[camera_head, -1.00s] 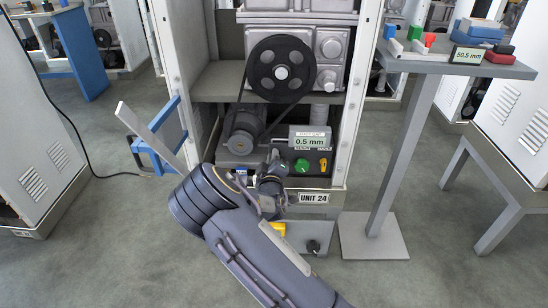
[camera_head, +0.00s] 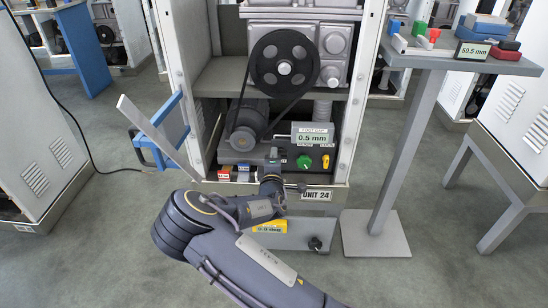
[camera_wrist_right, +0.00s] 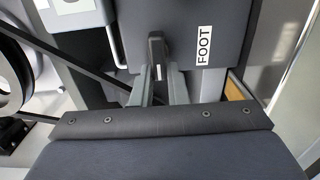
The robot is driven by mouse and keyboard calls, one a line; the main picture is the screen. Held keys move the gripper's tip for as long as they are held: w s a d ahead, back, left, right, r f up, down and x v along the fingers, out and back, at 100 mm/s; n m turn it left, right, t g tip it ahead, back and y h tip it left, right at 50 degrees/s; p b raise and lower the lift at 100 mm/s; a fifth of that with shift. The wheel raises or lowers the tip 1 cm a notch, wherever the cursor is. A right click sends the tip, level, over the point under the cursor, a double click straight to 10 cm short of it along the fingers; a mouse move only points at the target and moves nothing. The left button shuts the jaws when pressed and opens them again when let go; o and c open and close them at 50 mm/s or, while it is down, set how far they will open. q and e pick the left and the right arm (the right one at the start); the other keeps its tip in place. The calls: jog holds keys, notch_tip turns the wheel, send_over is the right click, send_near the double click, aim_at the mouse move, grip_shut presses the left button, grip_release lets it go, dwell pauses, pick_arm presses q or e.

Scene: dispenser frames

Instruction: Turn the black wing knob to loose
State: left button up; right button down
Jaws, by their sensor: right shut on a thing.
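In the right wrist view, the black wing knob (camera_wrist_right: 156,48) shows as a dark upright bar on a dark panel, beside a white FOOT label (camera_wrist_right: 204,46). My right gripper (camera_wrist_right: 158,74) is shut on it, one grey finger on each side. In the head view, my right gripper (camera_head: 271,172) is at the front lower edge of the unit, left of the green knob (camera_head: 304,162). My wrist and hand hide most of the knob's surroundings there. My left gripper is not in view.
A FOOT GAP display (camera_head: 312,138) reads 0.5 mm. A yellow display (camera_head: 270,227) and a small black knob (camera_head: 315,243) are at the low plate. A large black pulley (camera_head: 284,58) is above. A side table (camera_head: 440,62) stands right.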

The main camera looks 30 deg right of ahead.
jog(key=shift+f, duration=0.1)
dwell(0.3)
jog(key=c, duration=1.4)
grip_release()
jog(key=shift+c, duration=0.2)
jog(key=shift+s, duration=0.1)
jog(key=p+v, duration=0.2)
jog(key=v, duration=0.5)
jog(key=shift+s+a, duration=0.2)
jog(key=shift+s, duration=0.1)
